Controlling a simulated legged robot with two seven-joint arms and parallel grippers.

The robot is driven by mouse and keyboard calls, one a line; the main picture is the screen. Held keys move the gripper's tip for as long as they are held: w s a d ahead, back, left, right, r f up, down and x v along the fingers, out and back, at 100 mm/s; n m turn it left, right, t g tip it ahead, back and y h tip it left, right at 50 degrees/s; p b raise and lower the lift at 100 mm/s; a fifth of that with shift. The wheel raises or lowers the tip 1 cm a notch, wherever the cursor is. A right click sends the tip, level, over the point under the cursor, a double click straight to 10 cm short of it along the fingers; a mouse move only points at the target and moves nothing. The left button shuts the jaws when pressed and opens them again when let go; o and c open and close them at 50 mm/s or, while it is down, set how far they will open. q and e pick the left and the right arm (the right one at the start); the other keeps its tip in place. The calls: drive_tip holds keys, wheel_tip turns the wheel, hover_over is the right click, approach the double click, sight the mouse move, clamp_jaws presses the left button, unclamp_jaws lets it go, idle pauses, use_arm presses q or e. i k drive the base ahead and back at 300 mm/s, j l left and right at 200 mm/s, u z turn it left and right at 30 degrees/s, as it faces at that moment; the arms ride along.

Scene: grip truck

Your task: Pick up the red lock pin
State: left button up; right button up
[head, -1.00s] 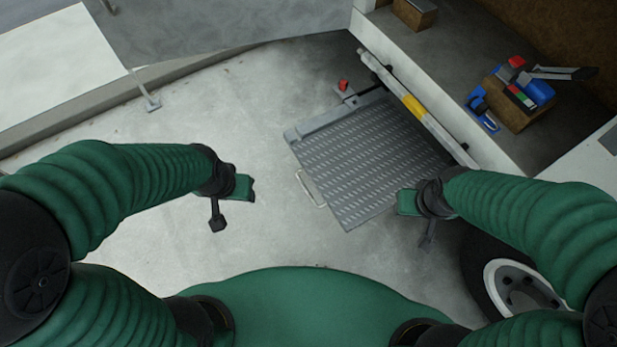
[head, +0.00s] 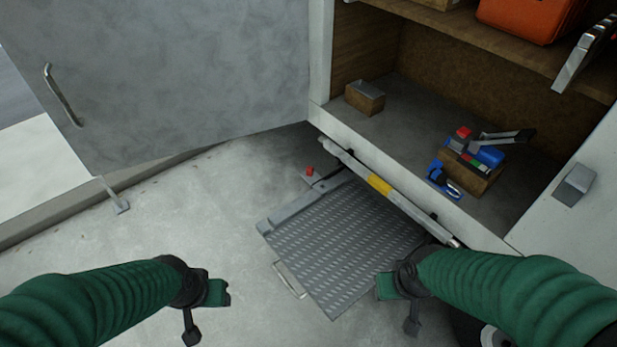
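The red lock pin (head: 309,171) is a small red piece at the far left corner of the grey ribbed ramp plate (head: 335,245), close to the truck's edge. My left gripper (head: 208,316) is at the lower left over the bare floor, well short of the pin, with its two fingers apart and nothing between them. My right gripper (head: 397,308) is near the right side of the ramp plate, also with its fingers apart and empty. Neither gripper touches the pin. The pin's lower part is too small to make out.
A bar with a yellow band (head: 380,185) runs along the truck edge behind the plate. The truck bed holds a wooden box (head: 365,97) and a tool crate (head: 470,172). A large grey door (head: 180,80) stands open at left. The floor left of the plate is clear.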

sight(310, 171)
drive_tip(key=i+j+u, duration=0.1)
drive_tip(key=i+u, duration=0.35)
drive_tip(key=i, duration=1.35)
